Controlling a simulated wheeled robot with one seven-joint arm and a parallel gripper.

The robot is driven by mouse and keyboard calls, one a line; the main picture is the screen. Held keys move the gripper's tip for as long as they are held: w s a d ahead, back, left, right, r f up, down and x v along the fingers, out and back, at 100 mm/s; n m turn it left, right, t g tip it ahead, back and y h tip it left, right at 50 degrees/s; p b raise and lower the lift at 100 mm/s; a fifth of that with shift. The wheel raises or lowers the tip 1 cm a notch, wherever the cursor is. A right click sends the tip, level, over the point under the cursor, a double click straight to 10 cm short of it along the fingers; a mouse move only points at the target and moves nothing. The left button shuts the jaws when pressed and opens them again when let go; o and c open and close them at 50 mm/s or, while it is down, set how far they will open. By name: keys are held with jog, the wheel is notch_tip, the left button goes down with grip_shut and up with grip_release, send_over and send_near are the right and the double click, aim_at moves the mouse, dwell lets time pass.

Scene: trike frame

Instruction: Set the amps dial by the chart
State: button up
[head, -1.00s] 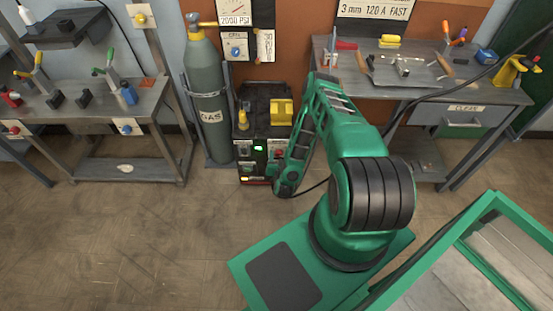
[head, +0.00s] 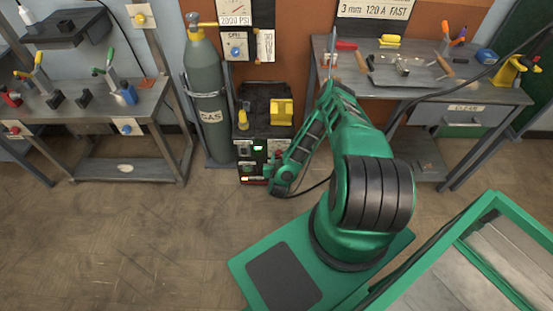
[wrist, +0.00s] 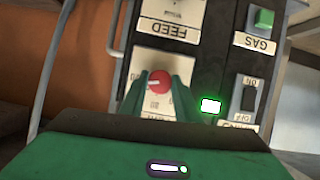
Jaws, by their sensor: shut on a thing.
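The amps dial (wrist: 158,82) is a round red knob with a white pointer mark, on the welder's dark front panel in the wrist view. My gripper (wrist: 160,88) has its two green fingers on either side of the knob and is shut on it. The pale label below the dial is partly hidden by the fingers. The welder (head: 264,113) stands on the floor in the head view, with my forearm in front of its right side. The chart (head: 375,9) hangs above the right bench; its lowest line reads "3 mm 120 A FAST". Its upper part is cut off.
Beside the dial in the wrist view are a lit green display (wrist: 211,105), a dark on/off switch (wrist: 249,97), a green gas button (wrist: 263,19) and a FEED label (wrist: 168,30). A gas cylinder (head: 208,100) stands left of the welder. Floor ahead is open.

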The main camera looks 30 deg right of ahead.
jog(key=shift+w+a+n+g+h, duration=0.15)
jog(key=shift+n+g+h, duration=0.1)
jog(key=shift+n+h, duration=0.3)
jog(key=shift+w+a+n+g+h, duration=0.1)
jog(key=shift+n+g+h, duration=0.2)
jog(key=shift+n, duration=0.35)
jog(key=shift+a+n+h, duration=0.15)
jog(key=shift+n+h, duration=0.7)
jog(key=shift+n, duration=0.35)
jog(key=n, duration=0.1)
jog(key=n+h, duration=0.1)
jog(key=shift+w+a+f+n+g, duration=0.1)
jog(key=shift+f+n+g, duration=0.05)
jog(key=shift+n+g, duration=0.15)
jog(key=shift+f+n+h, duration=0.15)
jog(key=shift+n+h, duration=0.55)
jog(key=shift+n, duration=0.4)
jog(key=shift+a, duration=0.1)
jog(key=o, duration=1)
jog(key=shift+o, duration=0.2)
jog(key=shift+d, duration=0.2)
